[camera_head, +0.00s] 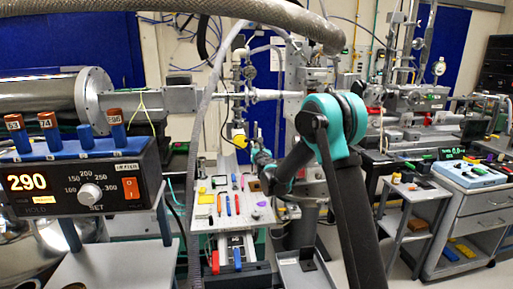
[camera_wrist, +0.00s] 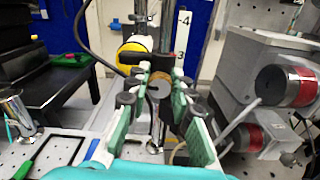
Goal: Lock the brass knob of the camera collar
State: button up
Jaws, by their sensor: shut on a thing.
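The brass knob (camera_wrist: 159,86) sits between the tips of my gripper (camera_wrist: 160,76) in the wrist view, with its round face towards me. My gripper's green-padded fingers are shut on it from both sides. The yellow and black camera (camera_wrist: 133,51) is just behind and to the left of the fingertips, by a vertical post. The yellow camera also shows in the head view (camera_head: 239,140), with my gripper (camera_head: 251,149) close to its right. The collar is mostly hidden behind the fingers, and in the head view the knob is too small to make out.
A white scale marked 4 and 3 (camera_wrist: 182,38) stands right behind the fingers. A grey block with red-banded cylinders (camera_wrist: 285,88) is close on the right. A bench with several tools (camera_head: 222,211) lies below my arm. A dark table (camera_wrist: 60,85) is at left.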

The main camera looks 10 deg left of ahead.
grip_shut()
jog(key=m, duration=0.4)
jog(key=o, duration=0.9)
grip_release()
jog(key=v, duration=1.2)
